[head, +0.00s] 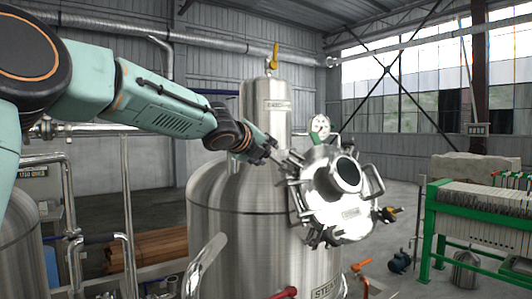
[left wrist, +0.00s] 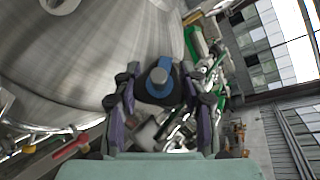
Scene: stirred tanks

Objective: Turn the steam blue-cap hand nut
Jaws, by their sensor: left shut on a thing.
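The blue-cap hand nut (left wrist: 159,80) is in the middle of the left wrist view, dark with a blue ring and a grey round end. My left gripper (left wrist: 160,100) is shut on it, with one finger on each side. In the head view my left gripper (head: 270,153) reaches from the left to the upper left rim of the round steel manway cover (head: 325,205). The nut itself cannot be made out there. The cover sits on the steel tank (head: 245,235), whose label reads partly "STEA". My right gripper is in neither view.
A gauge (head: 320,125) and a yellow-handled valve (head: 273,56) rise above the tank. Other hand nuts ring the cover. Pipes (head: 125,190) stand at left, and a green-framed filter press (head: 480,215) stands at right.

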